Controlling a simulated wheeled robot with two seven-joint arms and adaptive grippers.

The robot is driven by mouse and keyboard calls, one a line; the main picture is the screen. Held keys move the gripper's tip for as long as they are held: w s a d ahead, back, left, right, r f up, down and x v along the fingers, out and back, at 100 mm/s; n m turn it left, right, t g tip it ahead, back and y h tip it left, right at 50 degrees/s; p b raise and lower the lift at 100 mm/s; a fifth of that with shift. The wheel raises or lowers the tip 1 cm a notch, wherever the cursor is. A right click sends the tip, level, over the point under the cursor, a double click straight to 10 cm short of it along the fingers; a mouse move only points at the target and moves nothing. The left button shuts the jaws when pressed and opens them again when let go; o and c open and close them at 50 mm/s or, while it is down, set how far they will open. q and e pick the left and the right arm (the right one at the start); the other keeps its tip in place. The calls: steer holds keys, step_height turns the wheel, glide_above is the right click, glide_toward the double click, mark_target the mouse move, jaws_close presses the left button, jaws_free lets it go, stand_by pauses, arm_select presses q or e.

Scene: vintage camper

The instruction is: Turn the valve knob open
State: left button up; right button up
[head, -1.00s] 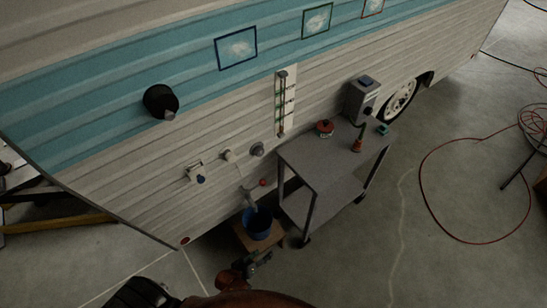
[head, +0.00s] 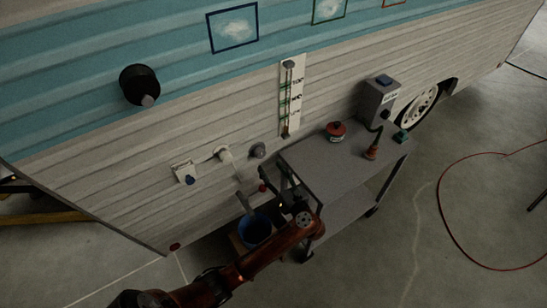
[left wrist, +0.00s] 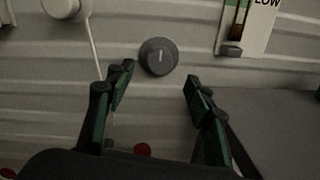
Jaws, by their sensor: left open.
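The round dark grey knob (head: 257,150) sits on the camper's pale lower wall, left of the gauge panel. In the left wrist view the knob (left wrist: 158,56) has a short pale, nearly vertical mark on its face. My left gripper (left wrist: 160,78) is open, with one finger on each side below the knob, and nothing is between the fingers. In the head view my left gripper (head: 286,182) is below and right of the knob, in front of the cart's near end. The knob is unobstructed in both views. My right gripper is not in view.
A grey cart (head: 335,170) stands close to the right, carrying a red item (head: 336,132) and a grey box (head: 378,100). A blue bucket (head: 256,231) is below a spout. A gauge panel (head: 291,98) and a white fitting (head: 222,153) flank the knob. A small red knob (head: 262,188) is lower.

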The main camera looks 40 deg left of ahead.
mark_target(262, 155)
arm_select(q)
steer(key=b+x, duration=0.1)
steer(key=x, duration=0.5)
steer(key=shift+a+f+b, duration=0.1)
steer(key=shift+b, duration=0.2)
steer(key=shift+w+a, duration=0.3)
steer(key=shift+a, duration=0.25)
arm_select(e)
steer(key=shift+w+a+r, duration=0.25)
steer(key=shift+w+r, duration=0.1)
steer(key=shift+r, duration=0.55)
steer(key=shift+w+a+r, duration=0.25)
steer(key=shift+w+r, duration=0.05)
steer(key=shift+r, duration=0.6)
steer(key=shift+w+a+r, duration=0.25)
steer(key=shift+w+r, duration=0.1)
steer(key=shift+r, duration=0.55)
arm_select(q)
steer(key=shift+c, duration=0.3)
steer(key=c, duration=1.1)
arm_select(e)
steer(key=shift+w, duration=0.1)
